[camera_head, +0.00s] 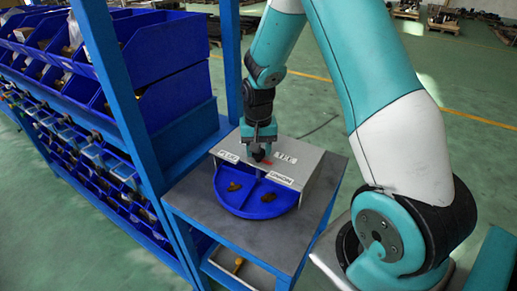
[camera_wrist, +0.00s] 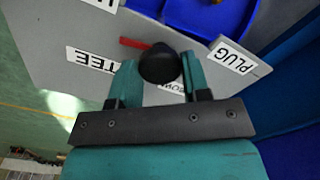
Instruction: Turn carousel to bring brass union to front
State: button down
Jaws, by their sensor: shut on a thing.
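The carousel is a round blue tray (camera_head: 240,207) partly under a grey cover plate (camera_head: 305,158). Two small brass fittings lie in its exposed front, a left one (camera_head: 234,186) and a right one (camera_head: 268,197), on either side of a divider. I cannot tell which is the union. My gripper (camera_head: 259,150) points down and is shut on a black knob (camera_wrist: 160,64) on top of the plate. A red pointer (camera_wrist: 133,43) sticks out from the knob, roughly between the TEE label (camera_wrist: 93,60) and the UNION label (camera_head: 280,178). Compartments under the plate are hidden.
A PLUG label (camera_head: 228,156) is at the plate's left; another label is mostly hidden by my gripper. The carousel stands on a grey-topped blue table (camera_head: 190,195). A blue rack with bins (camera_head: 165,55) stands close on the left. Green floor is open behind.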

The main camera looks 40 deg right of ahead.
jog(key=shift+w+m, duration=0.1)
jog(key=shift+m, duration=2.5)
jog(key=shift+m+b, duration=0.4)
jog(key=shift+m, duration=1.6)
jog(key=shift+r+m, duration=0.1)
jog(key=shift+m, duration=0.5)
jog(key=c, duration=0.6)
grip_release()
notch_tip(320, 180, up, 17)
jog(key=b, duration=0.2)
jog(key=shift+r+b, duration=0.2)
jog(key=shift+b, duration=0.1)
